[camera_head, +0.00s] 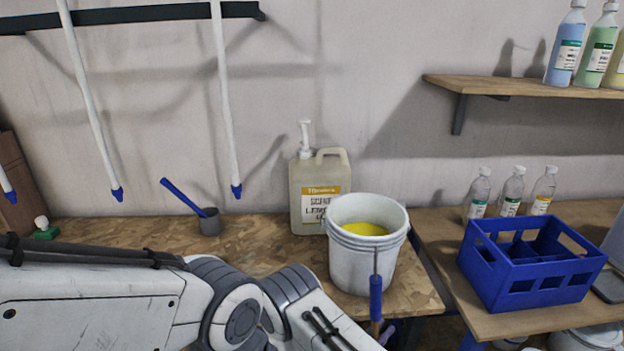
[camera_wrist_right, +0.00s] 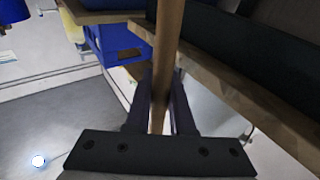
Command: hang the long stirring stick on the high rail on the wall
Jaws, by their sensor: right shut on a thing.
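The stirring stick (camera_head: 376,297) stands roughly upright in front of the white bucket in the head view. It has a blue grip, a thin metal piece above it and brown wood below. My right gripper (camera_head: 386,332) shows only as dark parts at the bottom edge, at the wooden part. In the right wrist view, my right gripper (camera_wrist_right: 160,104) is shut on the brown wooden shaft (camera_wrist_right: 168,40), which runs up between the fingers. The dark high rail (camera_head: 130,15) is on the wall at upper left. My left gripper is out of view.
The white bucket (camera_head: 362,262) with yellow contents stands behind the stick. A pump jug (camera_head: 320,185) and a grey scoop (camera_head: 209,224) are on the bench. White blue-tipped sticks (camera_head: 225,100) hang from the rail. A blue crate (camera_head: 530,275) and a bottle shelf (camera_head: 530,86) are at right.

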